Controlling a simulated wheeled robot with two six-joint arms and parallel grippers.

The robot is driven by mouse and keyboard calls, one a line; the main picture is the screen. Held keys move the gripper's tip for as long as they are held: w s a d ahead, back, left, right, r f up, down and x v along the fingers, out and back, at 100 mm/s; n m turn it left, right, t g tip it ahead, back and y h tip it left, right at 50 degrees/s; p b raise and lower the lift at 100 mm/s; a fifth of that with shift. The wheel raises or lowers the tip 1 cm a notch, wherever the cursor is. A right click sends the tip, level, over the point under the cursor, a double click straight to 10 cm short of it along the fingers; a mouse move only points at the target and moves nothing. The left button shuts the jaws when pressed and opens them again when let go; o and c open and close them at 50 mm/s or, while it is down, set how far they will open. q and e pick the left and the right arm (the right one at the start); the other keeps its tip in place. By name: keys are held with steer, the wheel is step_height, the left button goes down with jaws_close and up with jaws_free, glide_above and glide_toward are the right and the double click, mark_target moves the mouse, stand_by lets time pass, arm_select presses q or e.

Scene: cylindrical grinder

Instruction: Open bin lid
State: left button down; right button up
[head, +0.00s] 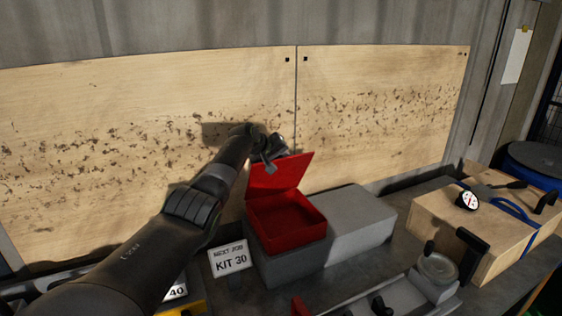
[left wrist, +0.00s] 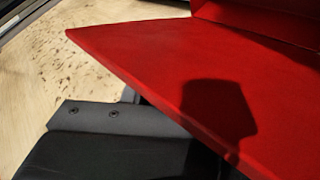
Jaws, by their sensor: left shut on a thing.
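A red bin (head: 288,219) sits on a grey block, its lid (head: 282,172) raised steeply at the back. The inside of the bin is visible from above and looks empty. My left gripper (head: 270,161) is at the upper left edge of the lid, shut on it; the fingertips are partly hidden in the head view. In the left wrist view the lid (left wrist: 190,65) fills much of the picture, with my dark gripper (left wrist: 110,145) against its lower edge and a dark shadow on it. My right gripper is not in view.
The grey block (head: 355,222) stands on a dark bench against a stained plywood wall (head: 380,110). A "KIT 30" sign (head: 231,258) stands left of the bin. A wooden box (head: 480,238) with a blue strap is at right, and a metal fixture (head: 437,272) is in front.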

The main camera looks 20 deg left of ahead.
arm_select(q)
steer(key=shift+w+a+r, duration=0.1)
steer(key=shift+w+a, duration=0.05)
stand_by(0.3)
steer(key=c, duration=1.1)
jaws_free()
steer(key=shift+c, duration=0.2)
steer(key=shift+b+v, duration=0.4)
steer(key=shift+v, duration=1.35)
steer(key=b+v, duration=0.4)
steer(key=v, duration=0.9)
steer(key=shift+s+a+r, duration=0.2)
steer(key=shift+s+r, duration=0.05)
